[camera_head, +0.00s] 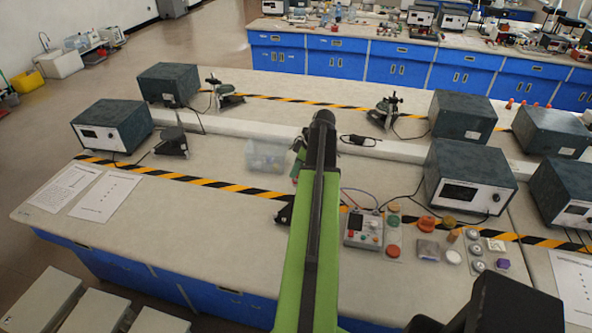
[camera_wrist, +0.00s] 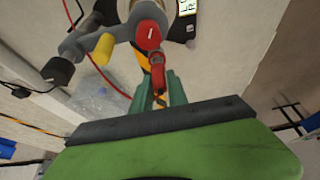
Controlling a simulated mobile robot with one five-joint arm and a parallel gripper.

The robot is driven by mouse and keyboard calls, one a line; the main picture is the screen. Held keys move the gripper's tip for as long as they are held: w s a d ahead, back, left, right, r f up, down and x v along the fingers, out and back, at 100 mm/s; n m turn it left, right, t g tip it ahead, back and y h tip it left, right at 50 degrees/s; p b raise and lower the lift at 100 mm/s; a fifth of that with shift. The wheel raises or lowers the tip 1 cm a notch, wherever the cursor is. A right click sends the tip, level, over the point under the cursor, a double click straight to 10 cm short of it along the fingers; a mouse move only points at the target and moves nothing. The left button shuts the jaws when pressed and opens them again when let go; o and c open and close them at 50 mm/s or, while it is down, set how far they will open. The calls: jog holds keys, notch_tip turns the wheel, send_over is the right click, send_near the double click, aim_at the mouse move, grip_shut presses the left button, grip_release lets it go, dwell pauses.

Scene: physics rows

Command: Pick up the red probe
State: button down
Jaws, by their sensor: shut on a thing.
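In the wrist view, the red probe (camera_wrist: 150,36) has a round red head and a narrower red part that reaches down between the green fingers. My gripper (camera_wrist: 158,86) is shut on this narrower part. The probe's head is close to a grey holder (camera_wrist: 118,30); I cannot tell whether they touch. A yellow probe (camera_wrist: 103,49) and a black one (camera_wrist: 58,70) stick out from the holder beside it. In the head view my green arm covers most of the gripper and the probe.
A clear box (camera_head: 267,154) stands left of my arm on the bench. A meter with knobs (camera_head: 363,229) and several small coloured parts lie to the right. Instrument boxes (camera_head: 468,186) stand farther right. The bench left of my arm, before the striped tape, is mostly free.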

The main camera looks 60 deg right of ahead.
notch_tip(320, 180, up, 3)
jog(key=shift+f+p, duration=0.1)
jog(key=shift+p, duration=0.7)
jog(key=s+d+r+p, duration=0.1)
jog(key=s+r+p, duration=0.5)
jog(key=s, duration=0.5)
jog(key=shift+s, duration=0.35)
